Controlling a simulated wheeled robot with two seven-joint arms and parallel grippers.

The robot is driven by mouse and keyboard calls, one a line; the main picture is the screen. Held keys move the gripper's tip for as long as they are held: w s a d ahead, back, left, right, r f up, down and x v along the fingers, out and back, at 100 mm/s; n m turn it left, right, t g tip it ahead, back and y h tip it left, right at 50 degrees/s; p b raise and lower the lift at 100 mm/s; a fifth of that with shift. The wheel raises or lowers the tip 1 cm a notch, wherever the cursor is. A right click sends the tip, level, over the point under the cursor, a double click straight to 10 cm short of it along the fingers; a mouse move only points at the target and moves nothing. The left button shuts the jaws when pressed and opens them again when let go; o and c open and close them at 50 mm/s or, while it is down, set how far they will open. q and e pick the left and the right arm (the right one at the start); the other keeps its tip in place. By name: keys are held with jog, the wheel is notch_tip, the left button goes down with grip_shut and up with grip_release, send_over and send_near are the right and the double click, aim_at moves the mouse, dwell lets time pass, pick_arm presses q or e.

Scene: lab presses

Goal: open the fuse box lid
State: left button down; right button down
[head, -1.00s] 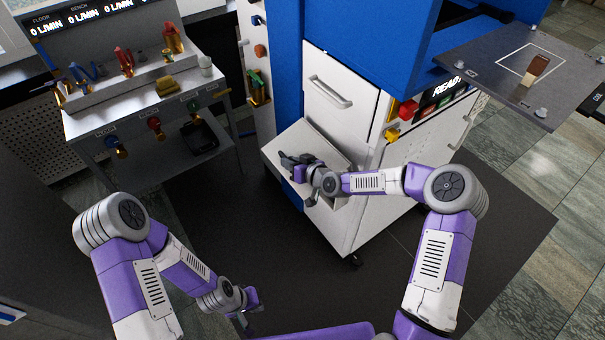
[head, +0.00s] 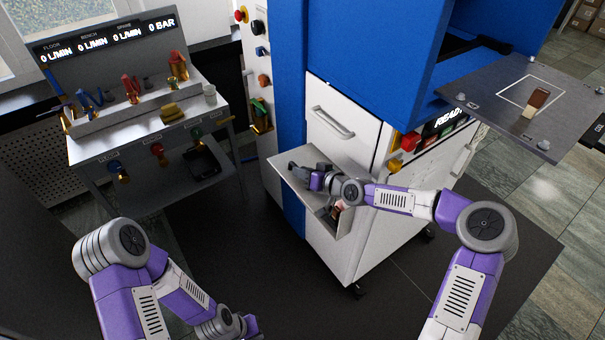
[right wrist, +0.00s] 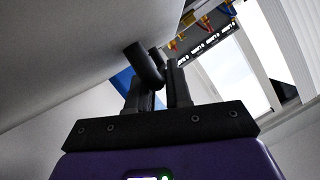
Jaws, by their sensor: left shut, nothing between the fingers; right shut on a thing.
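The fuse box lid (head: 338,160) is a pale panel low on the front of the white cabinet. It stands raised at a slant, with a gap beneath its right side. Inside the fuse box (head: 345,222), small reddish parts show, partly hidden by my arm. My right gripper (head: 306,177) is at the lid, shut on its dark handle. In the right wrist view the fingers (right wrist: 158,88) close around the dark bar-shaped handle (right wrist: 145,62), beside the pale lid surface (right wrist: 70,45). My left gripper (head: 248,326) is shut and empty at the bottom edge, far from the lid, partly cut off.
A white drawer with a handle (head: 333,122) is above the fuse box. A bench (head: 150,140) with valves and gauges stands at the left. A grey plate (head: 490,95) bearing a brown and cream block (head: 535,102) juts out at the upper right. The dark floor mat before the cabinet is clear.

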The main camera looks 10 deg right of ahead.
jog(key=shift+w+d, duration=0.1)
jog(key=shift+d, duration=0.05)
jog(key=c, duration=1.4)
grip_release()
jog(key=p+v, duration=0.2)
jog(key=v, duration=0.5)
jog(key=shift+s+d, duration=0.1)
jog(key=shift+s, duration=0.2)
